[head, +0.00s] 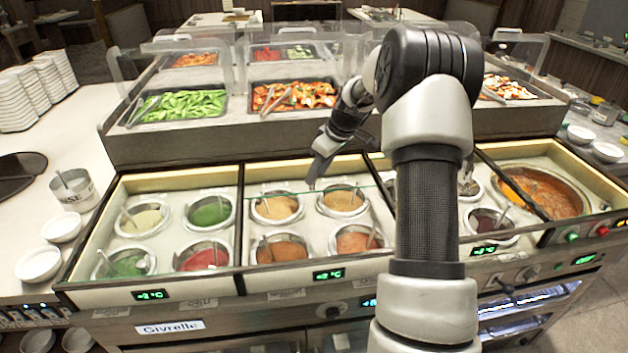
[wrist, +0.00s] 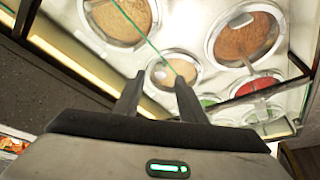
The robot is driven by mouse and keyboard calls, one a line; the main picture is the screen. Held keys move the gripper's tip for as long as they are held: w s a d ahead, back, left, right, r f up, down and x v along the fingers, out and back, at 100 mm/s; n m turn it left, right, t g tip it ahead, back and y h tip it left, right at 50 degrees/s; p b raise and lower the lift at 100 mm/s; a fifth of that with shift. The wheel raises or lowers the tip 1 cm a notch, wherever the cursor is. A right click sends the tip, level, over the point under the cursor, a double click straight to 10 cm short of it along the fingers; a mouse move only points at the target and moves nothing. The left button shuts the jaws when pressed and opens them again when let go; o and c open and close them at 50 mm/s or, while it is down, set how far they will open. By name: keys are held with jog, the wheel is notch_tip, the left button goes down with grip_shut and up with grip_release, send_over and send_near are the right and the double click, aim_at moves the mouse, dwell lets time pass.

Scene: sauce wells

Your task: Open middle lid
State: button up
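The middle well section (head: 318,268) holds several round sauce wells with orange and brown sauces. The middle lid looks like clear glass, and its thin green edge (head: 345,187) crosses this section. How far it is raised or slid is hard to tell. My gripper (head: 314,183) is over the back of the middle section, close to that edge. In the wrist view, my gripper (wrist: 157,88) has its two fingers apart with no object visibly held. The green glass edge (wrist: 146,41) runs toward the right fingertip; contact cannot be told.
The left section (head: 165,265) has green, cream and red sauces. A large soup pot (head: 545,192) is at the right. Food trays with green vegetables (head: 185,106) and mixed vegetables (head: 295,95) stand on the raised counter behind. My arm hides part of the right section.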

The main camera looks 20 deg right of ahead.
jog(key=shift+x, duration=1.9)
grip_shut()
